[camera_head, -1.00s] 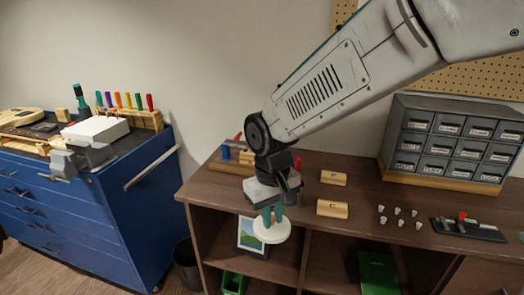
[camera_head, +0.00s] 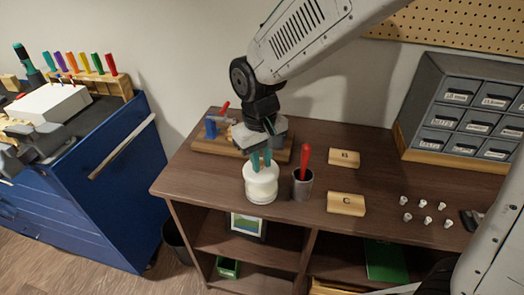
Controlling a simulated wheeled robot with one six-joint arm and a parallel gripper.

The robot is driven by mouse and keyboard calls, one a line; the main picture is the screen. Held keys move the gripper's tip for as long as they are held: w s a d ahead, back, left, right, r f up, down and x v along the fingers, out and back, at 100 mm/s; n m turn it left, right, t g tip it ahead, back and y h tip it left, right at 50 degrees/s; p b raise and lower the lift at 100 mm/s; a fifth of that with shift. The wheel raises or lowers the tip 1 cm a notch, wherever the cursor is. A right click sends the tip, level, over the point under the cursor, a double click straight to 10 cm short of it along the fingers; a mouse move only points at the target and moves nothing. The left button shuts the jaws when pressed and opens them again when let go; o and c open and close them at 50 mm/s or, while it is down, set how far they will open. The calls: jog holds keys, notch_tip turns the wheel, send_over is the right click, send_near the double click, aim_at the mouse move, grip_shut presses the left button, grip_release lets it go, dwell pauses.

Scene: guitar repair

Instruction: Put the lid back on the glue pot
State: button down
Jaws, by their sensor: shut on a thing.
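My gripper (camera_head: 261,160) is shut on the white round lid (camera_head: 261,172), its green fingers pointing down. The lid is right over the white glue pot (camera_head: 262,192), which stands upright on the brown bench top near its front edge. Lid and pot look lined up and appear to meet; I cannot tell whether the lid is fully seated or a small gap is left. The pot's mouth is hidden under the lid.
A grey cup (camera_head: 302,187) with a red-handled tool stands close to the pot's right. A wooden tool rack (camera_head: 212,146) is behind. Wooden blocks (camera_head: 345,204), several small white pieces (camera_head: 422,204) and a grey drawer cabinet (camera_head: 465,100) are farther right.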

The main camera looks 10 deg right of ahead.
aim_at(262, 171)
jog(key=shift+f, duration=2.25)
jog(key=shift+s+f, duration=0.1)
jog(key=shift+f, duration=0.05)
dwell(0.4)
jog(key=c, duration=0.8)
grip_release()
jog(key=shift+o, duration=0.2)
jog(key=shift+r, duration=3.5)
grip_shut()
